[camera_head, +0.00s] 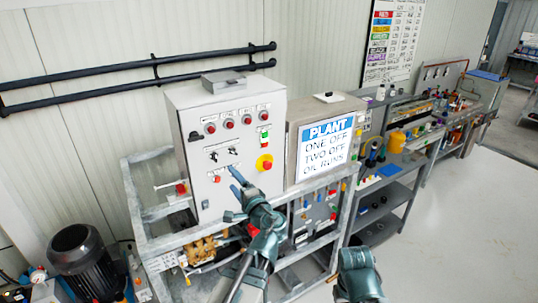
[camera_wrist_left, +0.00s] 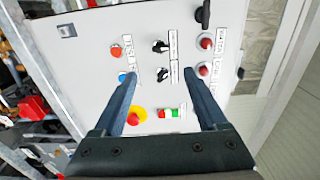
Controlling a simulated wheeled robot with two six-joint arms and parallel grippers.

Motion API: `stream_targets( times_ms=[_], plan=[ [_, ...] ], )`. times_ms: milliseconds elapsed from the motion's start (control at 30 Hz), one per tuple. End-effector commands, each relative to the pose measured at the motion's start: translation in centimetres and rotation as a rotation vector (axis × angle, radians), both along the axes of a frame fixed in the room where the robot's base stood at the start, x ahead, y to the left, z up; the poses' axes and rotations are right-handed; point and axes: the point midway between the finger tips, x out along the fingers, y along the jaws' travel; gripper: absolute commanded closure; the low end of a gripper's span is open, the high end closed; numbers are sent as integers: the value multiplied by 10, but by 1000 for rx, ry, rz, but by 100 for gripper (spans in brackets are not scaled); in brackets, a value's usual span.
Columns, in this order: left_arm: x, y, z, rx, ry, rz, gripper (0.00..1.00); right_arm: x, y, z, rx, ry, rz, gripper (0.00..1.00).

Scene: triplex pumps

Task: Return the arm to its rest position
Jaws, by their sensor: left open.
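My left gripper (camera_head: 233,194) is open and empty in front of the grey control cabinet (camera_head: 190,108) in the head view. In the left wrist view, its two blue-grey fingers (camera_wrist_left: 160,78) point at the panel face. Two black selector switches (camera_wrist_left: 161,60) show between the fingers, and a blue button (camera_wrist_left: 125,78) shows by the left finger. I cannot tell the exact gap to the panel. A yellow and red emergency stop (camera_head: 264,162) is right of the gripper. Part of my right arm shows at the bottom; its gripper is out of view.
The cabinet stands on a grey metal frame (camera_head: 134,197). A white "PLANT" sign (camera_head: 326,146) is to its right. A black motor (camera_head: 83,262) stands at lower left. Cluttered workbenches (camera_head: 415,150) line the wall, with clear floor (camera_head: 455,225) at right.

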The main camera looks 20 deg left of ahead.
Motion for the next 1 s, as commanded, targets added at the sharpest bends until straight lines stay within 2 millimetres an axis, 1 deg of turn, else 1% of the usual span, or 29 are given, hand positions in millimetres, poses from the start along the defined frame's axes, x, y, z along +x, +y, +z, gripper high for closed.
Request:
stream_targets(
  times_ms=[67,167,267,300,367,400,467,500,567,600,667,700,800,833,900,1000],
  plan=[
    [0,0,-1,-2,1,1,25,0,0,0,0,0,0,50],
    [-3,-3,-16,-47,2,12,25,0,0,-8,0,0,0,50],
    [-12,-13,-58,-180,17,49,25,0,0,-25,0,0,1,50],
    [-17,-21,-82,-256,32,70,25,0,0,-34,-1,0,2,50],
    [-28,-36,-121,-383,66,107,25,0,0,-48,-1,0,3,50],
    [-36,-48,-148,-469,96,133,25,0,0,-56,-1,0,4,50],
    [-48,-69,-184,-590,149,168,25,0,0,-67,-1,-1,5,50],
    [-58,-84,-207,-667,190,190,25,0,0,-75,-1,-1,6,50],
    [-73,-109,-240,-776,259,222,25,0,0,-85,-1,-1,7,50],
    [-84,-126,-260,-844,308,242,25,0,0,-92,-1,-1,7,50],
    [-101,-152,-286,-937,386,267,25,0,0,-102,-1,-1,8,50],
    [-112,-169,-300,-994,438,283,25,0,0,-108,-1,-1,9,50],
    [-139,-208,-328,-1110,564,312,25,0,0,-120,-2,-1,10,50],
    [-147,-218,-333,-1137,598,318,25,0,0,-123,-2,-1,11,50],
    [-162,-237,-343,-1190,668,332,25,0,0,-128,-2,-1,12,50],
    [-177,-256,-350,-1238,738,343,25,0,0,-132,-2,-1,12,50]
  ],
)
